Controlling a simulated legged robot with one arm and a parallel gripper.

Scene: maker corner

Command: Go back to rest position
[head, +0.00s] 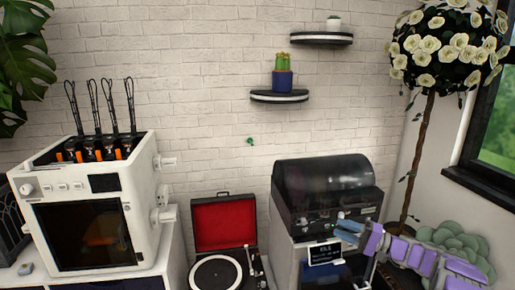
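My gripper (346,231) is at the lower right, at the end of my purple and grey arm, which reaches in from the right edge. Its bluish fingers point left, in front of the cabinet with the dark-lidded machine (325,190). The fingers are small and overlap in this view, so I cannot tell whether they are apart. I see no object held in them.
A white 3D printer (157,228) stands at left on a white cabinet. An open red-lined record player (225,225) is at the middle bottom. A flowering tree (428,140) and a succulent (455,243) are near my arm. Two wall shelves hang above.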

